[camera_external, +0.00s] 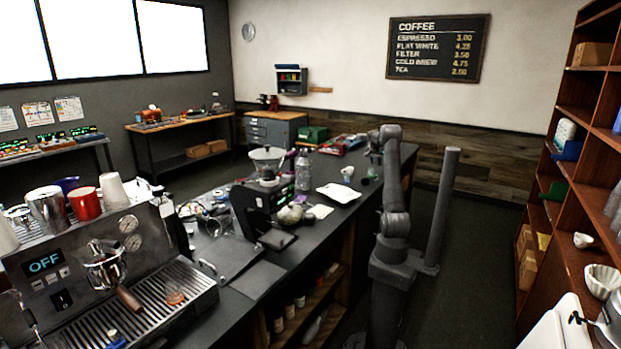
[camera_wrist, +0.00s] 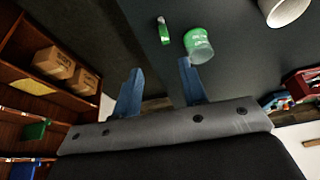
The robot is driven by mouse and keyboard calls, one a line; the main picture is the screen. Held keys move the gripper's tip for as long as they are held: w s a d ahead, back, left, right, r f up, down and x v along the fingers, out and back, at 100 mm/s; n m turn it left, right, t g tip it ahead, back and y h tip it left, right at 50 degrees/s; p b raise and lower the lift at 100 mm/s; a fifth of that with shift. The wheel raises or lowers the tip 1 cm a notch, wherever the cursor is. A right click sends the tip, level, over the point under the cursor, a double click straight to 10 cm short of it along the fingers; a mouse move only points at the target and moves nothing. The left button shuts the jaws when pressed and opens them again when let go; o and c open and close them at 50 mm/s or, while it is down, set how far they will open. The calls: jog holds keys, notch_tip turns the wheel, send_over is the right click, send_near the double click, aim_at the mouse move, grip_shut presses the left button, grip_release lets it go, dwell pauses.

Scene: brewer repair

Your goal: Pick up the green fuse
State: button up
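In the wrist view, a small green piece with a pale end, which looks like the green fuse (camera_wrist: 163,31), is on the dark counter near the top of the picture. Right beside it is a larger green-and-clear round container (camera_wrist: 198,45). My gripper (camera_wrist: 158,83) shows two blue fingers spread wide with nothing between them. The fuse lies beyond the fingertips, apart from them. In the external view, a small greenish thing (camera_external: 372,173) is on the counter beside my arm; I cannot tell the fuse from the container there. My fingers are not clear in that view.
A white mug (camera_external: 347,173) stands close by on the counter; a white tray (camera_external: 339,193) lies nearer. A grinder (camera_external: 262,205) and clutter are further left. Red toolboxes (camera_wrist: 302,82) are at right in the wrist view. Wooden shelves (camera_external: 572,115) stand right of my arm.

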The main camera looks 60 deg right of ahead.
send_over(376, 176)
jog(key=a, duration=0.2)
jog(key=f, duration=0.6)
jog(key=shift+s+d+f, duration=0.1)
jog(key=shift+s+f, duration=0.05)
jog(key=shift+s, duration=0.05)
jog(key=shift+w+x, duration=0.2)
jog(key=shift+x, duration=1.15)
jog(key=shift+w+x, duration=0.15)
jog(key=shift+x, duration=1.2)
jog(key=shift+d, duration=0.15)
grip_shut()
